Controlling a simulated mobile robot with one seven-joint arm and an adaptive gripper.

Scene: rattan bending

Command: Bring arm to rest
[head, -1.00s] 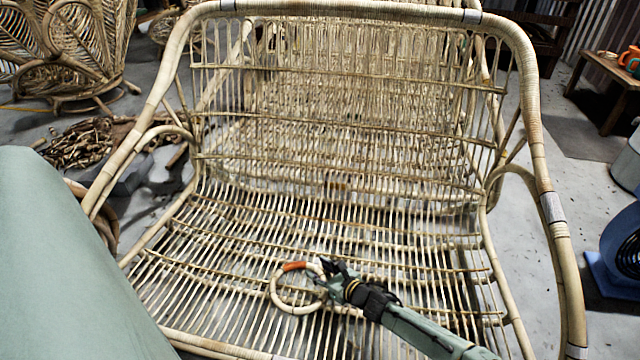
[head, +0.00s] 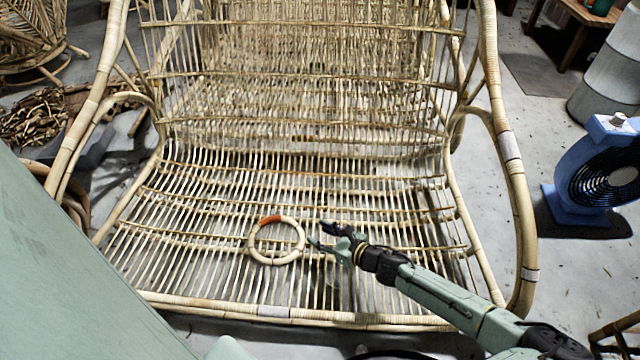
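A rattan ring (head: 276,262) with an orange-red patch lies on the slatted seat of a large rattan bench (head: 270,311). My gripper (head: 318,236) is just to the right of the ring, with its fingers spread apart and a small gap between them and the ring. Nothing shows between the fingers. My arm reaches in from the lower right over the front of the seat.
A blue fan (head: 600,175) stands on the floor at the right, near a grey drum (head: 606,85). A wooden table (head: 580,15) is at the back right. Bundled rattan sticks (head: 40,115) lie at the left. The floor right of the bench is partly clear.

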